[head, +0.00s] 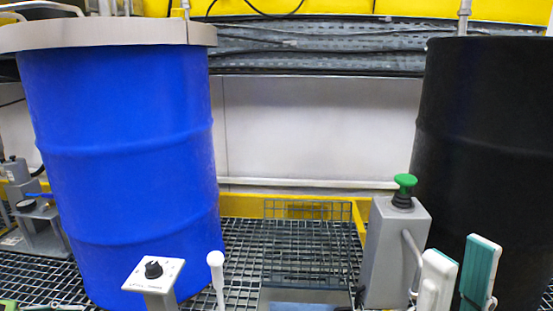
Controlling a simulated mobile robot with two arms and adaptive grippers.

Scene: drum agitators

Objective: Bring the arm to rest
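My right gripper (462,254) shows at the bottom right, its two white and teal fingers pointing up. The fingers stand apart with a gap between them, and nothing shows in the gap. It is in front of the black drum (490,150) and just right of a grey box with a green mushroom button (404,181). The rest of my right arm is below the picture. I cannot make out my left gripper anywhere in the view.
A blue drum (120,150) with a pale rim band stands on the left. A white dial panel (153,272) and a white-topped lever (216,262) stand before it. Metal grating (310,240) with a yellow border lies between the drums. Grey equipment (30,215) stands at far left.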

